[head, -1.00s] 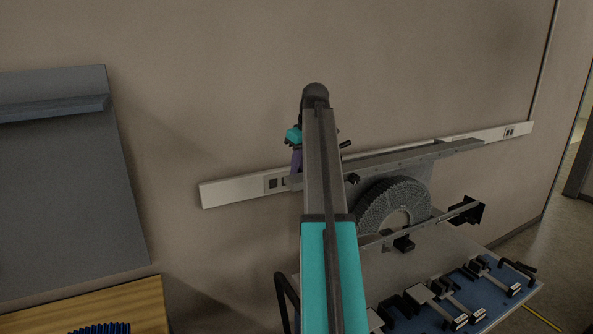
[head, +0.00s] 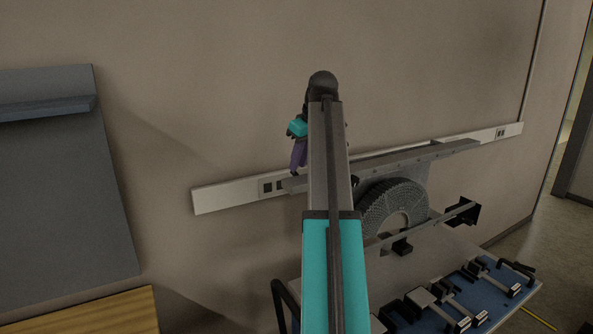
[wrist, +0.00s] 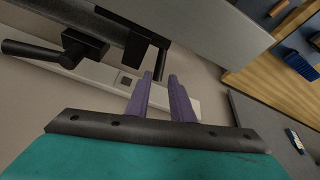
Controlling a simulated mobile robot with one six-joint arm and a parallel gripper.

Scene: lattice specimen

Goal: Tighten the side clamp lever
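In the wrist view, a black clamp lever (wrist: 32,50) with a round handle sticks out to the left from a black block at the grey rail. A second short black piece (wrist: 136,50) hangs from the rail's underside, just beyond my fingertips. I cannot tell which of the two is the side clamp lever. In the head view, my gripper (head: 298,158) hangs at the left end of the rail, and my arm hides much of that area.
The grey rail (head: 430,152) runs above a ribbed half-ring specimen (head: 385,212). A machine table (head: 440,257) below carries several clamps on a blue mat. A white socket strip (head: 225,197) runs along the wall. A wooden bench (head: 105,312) stands at the lower left.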

